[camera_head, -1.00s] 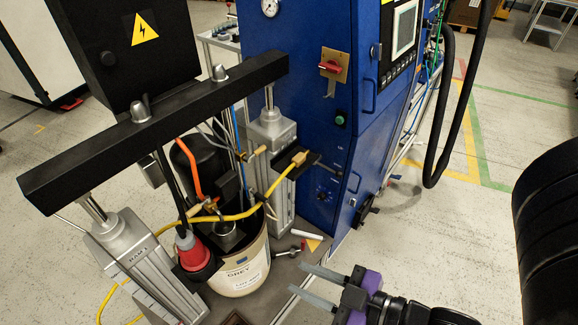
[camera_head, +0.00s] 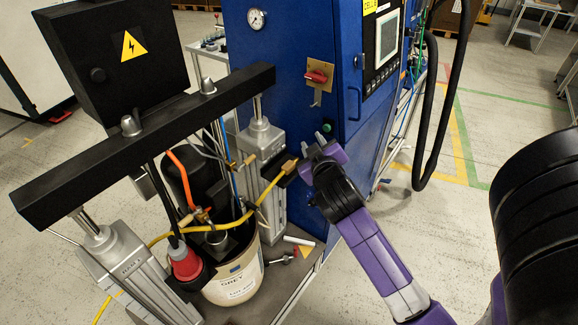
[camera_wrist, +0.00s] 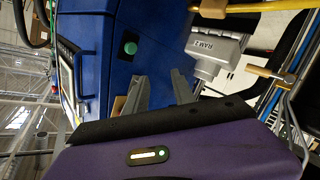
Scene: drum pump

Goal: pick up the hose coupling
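The hose coupling (camera_head: 289,165) is the brass-coloured end of the yellow hose (camera_head: 262,196). In the head view it lies at a black bracket beside the blue cabinet. In the wrist view a brass-coloured piece on the yellow hose, seemingly the coupling (camera_wrist: 213,8), shows at the top edge, partly cut off. My gripper (camera_head: 314,142) is just right of and above the coupling in the head view, apart from it. In the wrist view my gripper (camera_wrist: 160,86) shows its two grey fingers spread, with nothing between them.
The blue cabinet (camera_head: 290,70) stands close behind my gripper. A black crossbar (camera_head: 150,135) on grey ram columns spans the drum (camera_head: 238,275) at the left. Another brass fitting (camera_wrist: 265,72) is in the wrist view. A black cable (camera_head: 424,130) hangs at the right.

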